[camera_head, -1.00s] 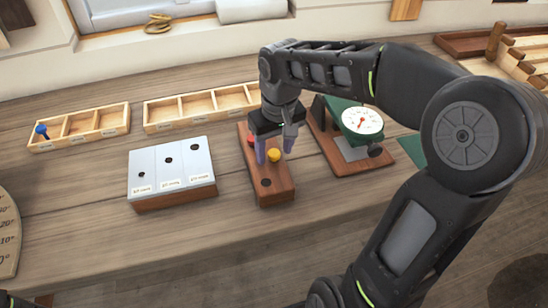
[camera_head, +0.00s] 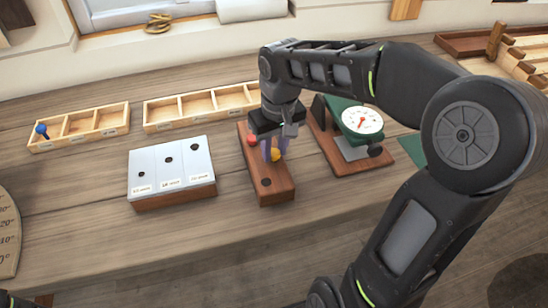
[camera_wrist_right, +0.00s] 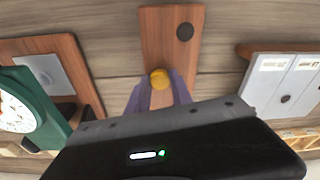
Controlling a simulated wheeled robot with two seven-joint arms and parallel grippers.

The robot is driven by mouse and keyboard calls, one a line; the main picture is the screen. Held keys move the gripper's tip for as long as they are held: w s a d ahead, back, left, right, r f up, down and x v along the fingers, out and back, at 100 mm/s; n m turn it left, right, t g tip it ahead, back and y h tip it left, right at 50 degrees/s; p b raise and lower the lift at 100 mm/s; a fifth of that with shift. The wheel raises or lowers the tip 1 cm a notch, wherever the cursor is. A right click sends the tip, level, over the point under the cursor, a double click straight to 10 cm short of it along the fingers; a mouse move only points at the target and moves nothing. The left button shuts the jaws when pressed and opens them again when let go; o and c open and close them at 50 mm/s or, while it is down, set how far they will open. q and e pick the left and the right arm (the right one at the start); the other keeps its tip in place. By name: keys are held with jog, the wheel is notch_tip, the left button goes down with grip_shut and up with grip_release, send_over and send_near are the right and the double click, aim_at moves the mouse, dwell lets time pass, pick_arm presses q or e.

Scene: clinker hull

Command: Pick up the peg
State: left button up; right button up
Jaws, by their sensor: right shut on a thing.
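A yellow peg (camera_head: 276,155) stands in a long brown wooden block (camera_head: 268,194). It also shows in the right wrist view (camera_wrist_right: 159,78), between the two purple fingertips. My right gripper (camera_head: 271,150) points down over the block and is shut on the yellow peg. The peg's lower part is hidden. A red peg (camera_head: 252,140) stands in the same block, behind the gripper. An empty dark hole (camera_head: 266,182) shows at the block's near end, and in the right wrist view (camera_wrist_right: 184,31). My left gripper does not show.
A white-topped block with several holes (camera_head: 172,170) stands to the left. A green dial gauge (camera_head: 361,121) on a brown base is close on the right. Divided wooden trays (camera_head: 196,108) lie behind, one with a blue peg (camera_head: 41,129). The bench front is clear.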

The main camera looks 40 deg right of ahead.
aim_at(274, 153)
grip_shut()
notch_tip(274, 153, up, 10)
dwell(0.5)
dwell(1.1)
